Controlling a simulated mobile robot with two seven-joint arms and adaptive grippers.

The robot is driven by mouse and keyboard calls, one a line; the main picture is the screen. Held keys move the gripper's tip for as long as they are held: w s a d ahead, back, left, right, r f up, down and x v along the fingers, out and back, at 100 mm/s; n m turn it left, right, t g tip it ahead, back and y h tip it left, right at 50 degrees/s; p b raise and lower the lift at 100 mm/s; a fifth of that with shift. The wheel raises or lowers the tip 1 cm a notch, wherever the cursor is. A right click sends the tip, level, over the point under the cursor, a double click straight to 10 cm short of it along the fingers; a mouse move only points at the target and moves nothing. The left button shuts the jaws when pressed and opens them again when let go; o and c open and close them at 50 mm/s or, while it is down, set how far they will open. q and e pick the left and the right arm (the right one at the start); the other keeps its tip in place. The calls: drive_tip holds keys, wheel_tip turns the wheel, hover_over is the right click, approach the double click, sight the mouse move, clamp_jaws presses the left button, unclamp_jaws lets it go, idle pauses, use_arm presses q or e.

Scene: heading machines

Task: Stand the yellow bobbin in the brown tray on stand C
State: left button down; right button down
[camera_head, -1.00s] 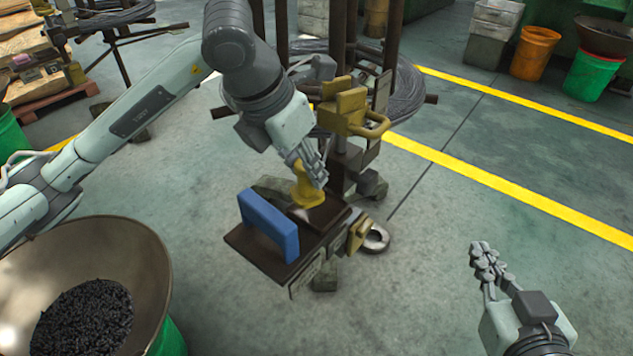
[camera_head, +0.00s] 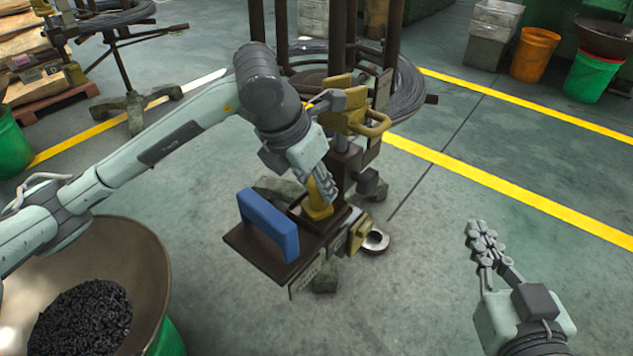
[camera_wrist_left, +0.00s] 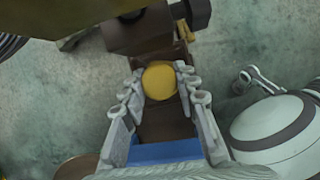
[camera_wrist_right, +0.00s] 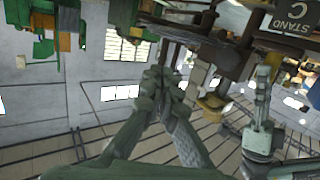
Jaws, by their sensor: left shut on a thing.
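The yellow bobbin (camera_head: 318,201) is upright in my left gripper (camera_head: 320,187), low at the brown tray (camera_head: 336,220). In the left wrist view the bobbin's round yellow top (camera_wrist_left: 159,82) sits between the two fingers, with the brown tray surface (camera_wrist_left: 165,125) below. I cannot tell if its base touches the tray floor. My right gripper (camera_head: 484,243) is empty, away from the stand at the lower right. Its fingers meet at the tips in the right wrist view (camera_wrist_right: 166,80). A STAND C sign (camera_wrist_right: 292,15) shows there at the top right.
A blue block-like handle (camera_head: 268,225) stands left of the tray on the same dark plate. An olive-yellow clamp-like part (camera_head: 350,110) and a wire coil (camera_head: 408,88) rise behind it. A bowl of dark pieces (camera_head: 140,250) is at lower left.

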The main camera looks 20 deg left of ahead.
use_arm(q)
drive_tip(key=shift+f, duration=0.25)
drive_tip(key=c, duration=1.2)
unclamp_jaws()
drive_tip(key=shift+o, duration=0.2)
use_arm(e)
drive_tip(key=r, duration=0.1)
drive_tip(key=a+r+t+y, duration=0.1)
drive_tip(key=r, duration=0.1)
drive_tip(key=shift+a, duration=0.2)
drive_tip(key=shift+f, duration=0.1)
use_arm(q)
drive_tip(key=shift+r, duration=0.8)
drive_tip(key=p+v, duration=0.1)
drive_tip(key=v, duration=1)
drive_tip(key=shift+p, duration=0.3)
use_arm(e)
drive_tip(key=s+d+f+g+h, duration=0.1)
drive_tip(key=d+f+g+h, duration=0.2)
drive_tip(key=f, duration=0.7)
drive_tip(key=shift+s+d+g, duration=0.4)
drive_tip(key=shift+d+g, duration=0.6)
drive_tip(key=shift+d, duration=0.6)
use_arm(q)
drive_tip(key=shift+s+a, duration=0.1)
drive_tip(key=shift+s, duration=0.05)
